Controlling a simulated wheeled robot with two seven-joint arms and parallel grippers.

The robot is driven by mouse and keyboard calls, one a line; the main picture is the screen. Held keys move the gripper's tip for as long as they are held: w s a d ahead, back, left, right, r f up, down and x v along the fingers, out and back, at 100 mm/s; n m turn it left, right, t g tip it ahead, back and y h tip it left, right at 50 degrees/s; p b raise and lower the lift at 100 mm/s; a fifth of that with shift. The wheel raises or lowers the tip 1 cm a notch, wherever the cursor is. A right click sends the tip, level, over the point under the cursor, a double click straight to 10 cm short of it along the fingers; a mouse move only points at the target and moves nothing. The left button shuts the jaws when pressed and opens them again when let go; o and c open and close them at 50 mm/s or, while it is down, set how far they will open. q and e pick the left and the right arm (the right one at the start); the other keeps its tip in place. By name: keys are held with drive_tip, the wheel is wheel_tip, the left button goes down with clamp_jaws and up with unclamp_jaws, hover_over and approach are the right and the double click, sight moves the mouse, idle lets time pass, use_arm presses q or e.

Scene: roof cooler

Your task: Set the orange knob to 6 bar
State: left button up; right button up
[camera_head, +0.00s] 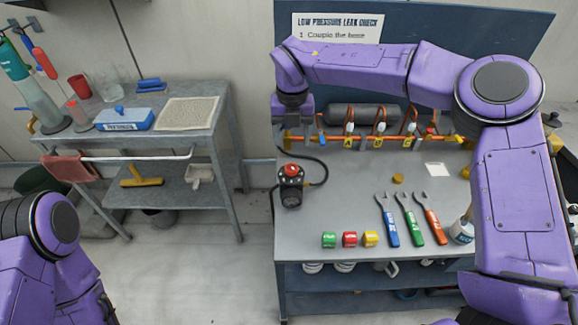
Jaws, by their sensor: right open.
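An orange pipe (345,138) runs along the back of the grey workbench (345,215), with yellow tags and several small valves. I cannot pick out the orange knob for certain; a small orange part (453,139) shows at the pipe's right end. No pressure scale is readable. My right gripper (293,122) points down at the pipe's left end, beside a blue-handled valve (322,137). It is open; its fingertips are small and partly hidden by my wrist, and I cannot tell if they touch anything. My left arm shows at lower left, its gripper out of view.
A black device with a red top (291,185) and a hose stands on the bench's left. A grey cart (215,130) stands left, with clear floor between.

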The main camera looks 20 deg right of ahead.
sight(291, 167)
drive_tip(key=f+p, duration=0.1)
drive_tip(key=f, duration=0.3)
drive_tip(key=f+p, duration=0.2)
drive_tip(key=f, duration=0.3)
drive_tip(key=shift+w+f, duration=0.2)
drive_tip(key=shift+f, duration=0.75)
drive_tip(key=c, duration=1.1)
